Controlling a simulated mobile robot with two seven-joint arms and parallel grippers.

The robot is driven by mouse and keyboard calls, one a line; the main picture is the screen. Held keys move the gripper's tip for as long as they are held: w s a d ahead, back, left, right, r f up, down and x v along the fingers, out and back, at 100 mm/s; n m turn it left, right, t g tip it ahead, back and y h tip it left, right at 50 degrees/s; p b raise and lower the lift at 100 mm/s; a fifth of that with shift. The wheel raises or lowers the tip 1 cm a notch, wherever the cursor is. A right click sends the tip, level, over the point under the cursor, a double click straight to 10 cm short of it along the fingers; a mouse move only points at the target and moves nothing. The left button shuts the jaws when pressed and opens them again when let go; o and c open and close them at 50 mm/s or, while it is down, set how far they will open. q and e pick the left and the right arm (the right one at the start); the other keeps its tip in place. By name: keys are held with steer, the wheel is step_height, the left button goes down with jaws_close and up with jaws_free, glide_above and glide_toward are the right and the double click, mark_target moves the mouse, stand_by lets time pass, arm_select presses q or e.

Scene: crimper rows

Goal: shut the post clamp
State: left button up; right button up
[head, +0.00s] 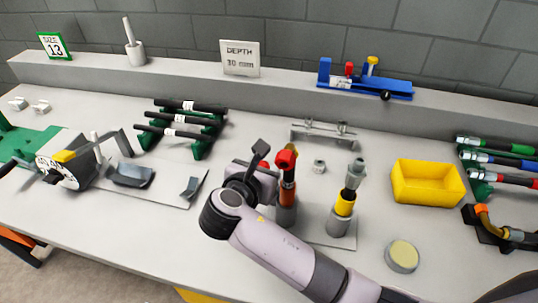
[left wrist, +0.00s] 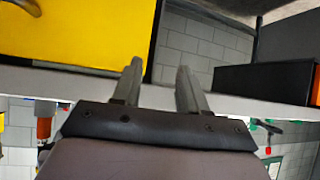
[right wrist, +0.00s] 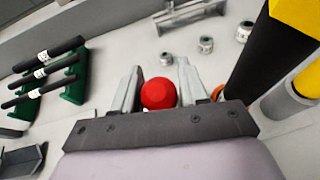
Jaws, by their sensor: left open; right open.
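Two upright posts stand on a grey plate (head: 322,236). The left post has a grey base (head: 287,214), an orange-brown shaft and a red top (head: 286,158). The right post has a grey base (head: 340,224), a yellow band and a grey fitting on top. My right gripper (head: 262,172) is beside the left post and partly hidden by my own arm. In the right wrist view a red ball-shaped knob (right wrist: 158,93) shows between its open fingers, apparently untouched. I cannot tell the clamp's jaw position. My left gripper (left wrist: 158,70) is open and empty, outside the head view.
A yellow bin (head: 428,184) and a round tan-topped pot (head: 402,256) stand to the right. A small bracket (head: 322,134) and a loose ring (head: 319,167) lie behind the posts. A crimping machine (head: 62,170) stands at the left; racks of hoses stand behind and at the right.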

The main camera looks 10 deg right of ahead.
arm_select(q)
steer(key=shift+w+d, duration=0.15)
steer(key=shift+w, duration=0.15)
arm_select(e)
steer(key=shift+w+d+f, duration=0.1)
steer(key=shift+w, duration=0.05)
jaws_close()
